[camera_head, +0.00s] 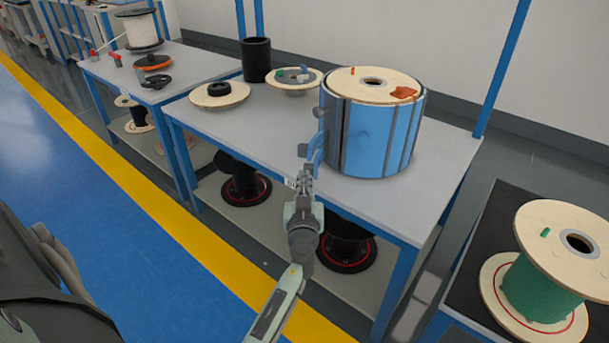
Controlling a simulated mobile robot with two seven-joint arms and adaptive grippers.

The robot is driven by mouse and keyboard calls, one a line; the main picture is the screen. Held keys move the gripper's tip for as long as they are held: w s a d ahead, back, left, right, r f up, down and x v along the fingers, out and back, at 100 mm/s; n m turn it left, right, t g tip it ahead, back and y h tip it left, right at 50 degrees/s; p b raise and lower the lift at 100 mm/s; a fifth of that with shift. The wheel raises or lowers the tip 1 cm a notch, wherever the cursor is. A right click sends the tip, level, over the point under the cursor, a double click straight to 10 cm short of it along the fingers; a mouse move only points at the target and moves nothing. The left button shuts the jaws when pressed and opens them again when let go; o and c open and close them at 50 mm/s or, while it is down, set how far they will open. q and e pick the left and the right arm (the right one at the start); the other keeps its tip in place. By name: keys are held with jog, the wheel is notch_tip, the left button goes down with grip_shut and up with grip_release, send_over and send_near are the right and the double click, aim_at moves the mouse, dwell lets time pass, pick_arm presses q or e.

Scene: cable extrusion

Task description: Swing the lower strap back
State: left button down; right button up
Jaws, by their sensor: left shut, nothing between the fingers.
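A large drum with a pale wooden top (345,88) stands on the grey table, its side wrapped in blue panels (370,135) with dark vertical strips. A small blue curved piece (317,147), which may be the lower strap, sticks out at the drum's left side. A dark fitting (318,112) sits above it. My left gripper (304,165) is shut, just left of the drum and beside the blue piece. Whether it touches that piece is not clear. The far side of the drum is hidden. My right gripper is not in view.
The grey table (255,135) has free room left of the drum. A black cylinder (257,60) and small flat spools (219,94) stand behind. Dark reels (245,185) lie on the shelf below. A green cable spool (540,290) stands at the right.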

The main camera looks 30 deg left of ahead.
pick_arm(q)
jog(key=a+m+t+h+b, duration=0.1)
jog(key=a, duration=0.2)
jog(key=shift+s+h+b, duration=0.1)
jog(key=shift+h+b, duration=0.2)
jog(key=shift+h, duration=0.1)
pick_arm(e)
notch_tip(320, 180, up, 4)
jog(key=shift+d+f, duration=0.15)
pick_arm(q)
jog(key=shift+s, duration=0.1)
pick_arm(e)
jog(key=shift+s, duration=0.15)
